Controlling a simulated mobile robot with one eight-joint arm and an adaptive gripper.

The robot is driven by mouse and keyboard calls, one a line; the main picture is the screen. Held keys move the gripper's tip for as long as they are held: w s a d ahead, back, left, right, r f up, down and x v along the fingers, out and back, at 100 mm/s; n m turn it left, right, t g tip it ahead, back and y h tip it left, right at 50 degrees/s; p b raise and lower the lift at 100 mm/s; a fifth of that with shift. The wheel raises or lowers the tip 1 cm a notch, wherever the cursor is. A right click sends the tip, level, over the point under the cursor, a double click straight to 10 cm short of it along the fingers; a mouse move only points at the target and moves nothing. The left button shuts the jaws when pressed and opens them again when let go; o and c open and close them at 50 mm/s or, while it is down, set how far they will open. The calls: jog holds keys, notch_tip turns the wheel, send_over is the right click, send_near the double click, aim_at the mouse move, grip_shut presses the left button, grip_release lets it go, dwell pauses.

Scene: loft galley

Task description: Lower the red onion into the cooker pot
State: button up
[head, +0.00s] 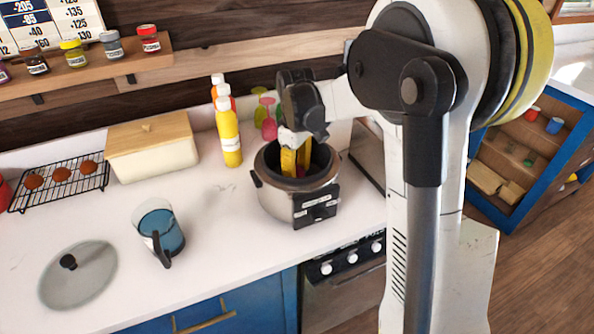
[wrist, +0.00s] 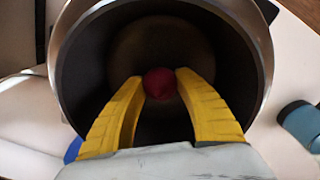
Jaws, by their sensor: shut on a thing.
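The cooker pot (head: 287,201) is a silver pot with a dark inside and a black front panel, standing open on the white counter. My gripper (head: 294,168) reaches down into its mouth with yellow fingers. In the wrist view the red onion (wrist: 160,83) is between the two fingertips of my gripper (wrist: 160,86), which are shut on it. The dark pot wall and steel rim (wrist: 262,55) surround the onion and fingertips in that view. The head view hides the onion behind the pot wall and fingers. I cannot tell whether the onion touches the pot floor.
A glass lid (head: 78,275) lies on the counter at left, with a blue-filled jug (head: 161,232) to its right. A yellow bottle (head: 228,133) and a cream bread box (head: 152,147) stand behind. A rack (head: 62,182) holds round brown items. The counter between jug and pot is clear.

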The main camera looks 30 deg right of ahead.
jog(key=shift+f+b, duration=0.7)
jog(key=shift+f, duration=0.3)
dwell(0.3)
jog(key=o, duration=1.2)
